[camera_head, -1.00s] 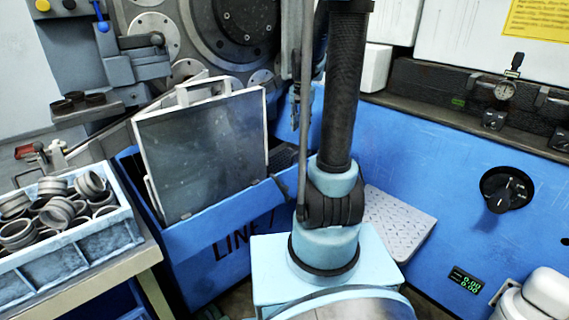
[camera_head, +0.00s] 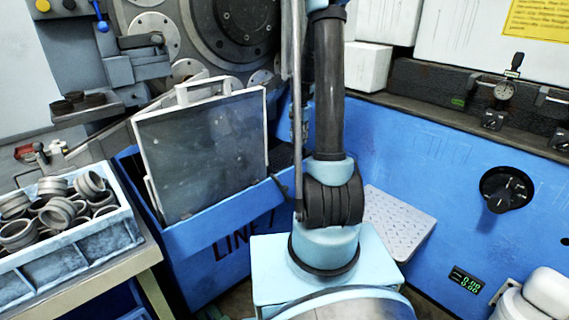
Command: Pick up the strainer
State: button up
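A flat, dark grey panel with a pale frame, which I take to be the strainer (camera_head: 203,152), stands upright and slightly tilted in a blue bin (camera_head: 222,226) marked "LINE". A pale bracket or handle (camera_head: 203,88) rises at its top edge. The panel's lower part is hidden behind the bin's front wall. My arm rises from the bottom middle, right of the bin, and leaves the picture at the top. I cannot make out my gripper, and nothing is seen touching the panel.
A grey-blue crate of metal rings (camera_head: 70,258) sits on a table at left. The grinder's machinery (camera_head: 245,30) stands behind the bin. A blue machine wall with a black knob (camera_head: 507,189) closes off the right. A pale tread plate (camera_head: 398,222) lies right of my arm.

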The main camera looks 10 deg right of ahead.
notch_tip(320, 180, down, 7)
jog(key=shift+r, duration=0.1)
jog(key=shift+s+f, duration=0.2)
jog(key=shift+f, duration=2.7)
grip_shut()
